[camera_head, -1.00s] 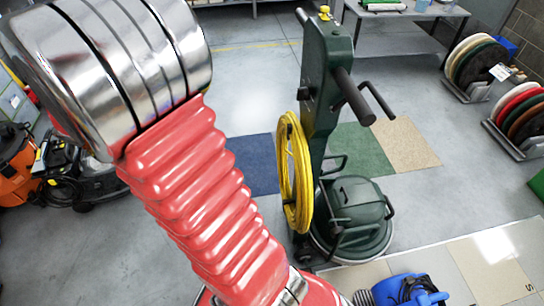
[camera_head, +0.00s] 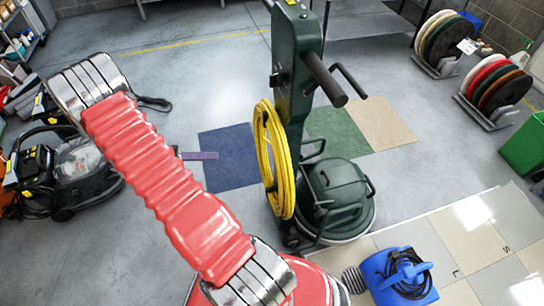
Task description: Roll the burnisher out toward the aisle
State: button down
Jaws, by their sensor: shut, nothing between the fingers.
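The burnisher (camera_head: 342,200) is a dark green floor machine in the middle of the head view. Its round pad housing rests on the floor beside the tile samples. Its tall handle column (camera_head: 297,55) stands upright, with dark grips pointing right. A coiled yellow cord (camera_head: 270,160) hangs on the column's left side. My red-sleeved arm reaches up to the left, away from the burnisher. A thin purple bar that looks like my gripper's shut fingers (camera_head: 200,155) pokes out behind the sleeve over the blue tile, apart from the burnisher. The rest of the gripper is hidden.
Racks of round pads (camera_head: 448,42) stand at right, with a green bin (camera_head: 526,146) below. A blue blower (camera_head: 398,275) sits close at front right on pale floor panels. A black vacuum (camera_head: 75,170) stands at left. Grey floor behind is open to a yellow line.

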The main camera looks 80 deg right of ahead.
aim_at(281, 155)
jog(key=s+d+f+n+g+h, duration=0.2)
jog(key=s+d+f+n, duration=0.3)
jog(key=f, duration=0.5)
jog(key=shift+s+f+n+g, duration=0.2)
jog(key=shift+s+n+g, duration=0.1)
jog(key=shift+s+n, duration=0.3)
jog(key=shift+d, duration=0.1)
jog(key=x, duration=1.4)
jog(key=shift+r, duration=0.1)
